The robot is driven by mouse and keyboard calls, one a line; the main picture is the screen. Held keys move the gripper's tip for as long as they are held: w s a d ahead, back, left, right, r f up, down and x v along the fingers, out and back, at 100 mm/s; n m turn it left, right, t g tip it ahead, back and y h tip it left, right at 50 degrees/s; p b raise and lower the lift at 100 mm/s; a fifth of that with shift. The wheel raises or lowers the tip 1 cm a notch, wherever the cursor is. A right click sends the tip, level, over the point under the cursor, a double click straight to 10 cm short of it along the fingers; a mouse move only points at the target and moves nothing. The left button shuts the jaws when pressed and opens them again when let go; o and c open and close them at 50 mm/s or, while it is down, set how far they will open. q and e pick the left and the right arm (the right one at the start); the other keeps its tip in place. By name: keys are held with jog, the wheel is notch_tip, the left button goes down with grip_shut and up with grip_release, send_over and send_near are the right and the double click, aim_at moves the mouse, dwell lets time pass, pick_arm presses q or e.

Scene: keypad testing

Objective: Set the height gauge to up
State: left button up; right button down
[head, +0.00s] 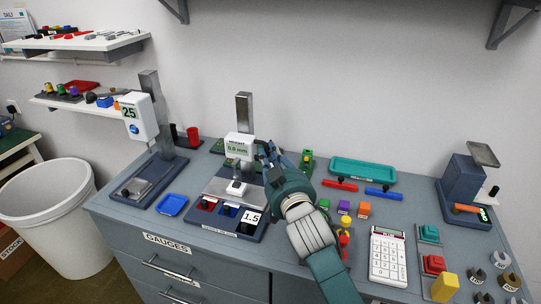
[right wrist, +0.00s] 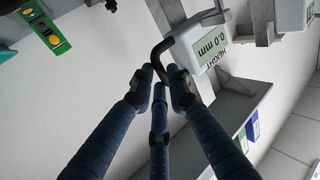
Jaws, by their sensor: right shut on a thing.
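The height gauge has a white display head (head: 238,147) on an upright metal column (head: 244,108), standing on the grey-blue cabinet top. The head sits well below the column's top, above a small white block (head: 236,188). In the right wrist view the display head (right wrist: 212,45) is upside down and reads 0.0 mm. A black bent handle (right wrist: 157,53) sticks out from its side. My right gripper (head: 265,152) is at the head's right side; in its wrist view the fingertips (right wrist: 160,76) are closed on the handle's end. My left gripper is out of view.
A second gauge (head: 139,117) reading 25 stands to the left. A card marked 1.5 (head: 251,217) is at the height gauge's base. Coloured blocks, a teal tray (head: 362,171), a calculator (head: 389,257) and a blue scale-like device (head: 462,190) crowd the right side.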

pick_arm(q)
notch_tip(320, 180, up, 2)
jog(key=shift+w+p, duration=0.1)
jog(key=shift+p, duration=0.35)
pick_arm(e)
notch_tip(320, 180, up, 3)
jog(key=shift+f, duration=0.1)
jog(key=c, duration=1.7)
grip_release()
jog(key=shift+o, duration=0.2)
jog(key=v, duration=1.2)
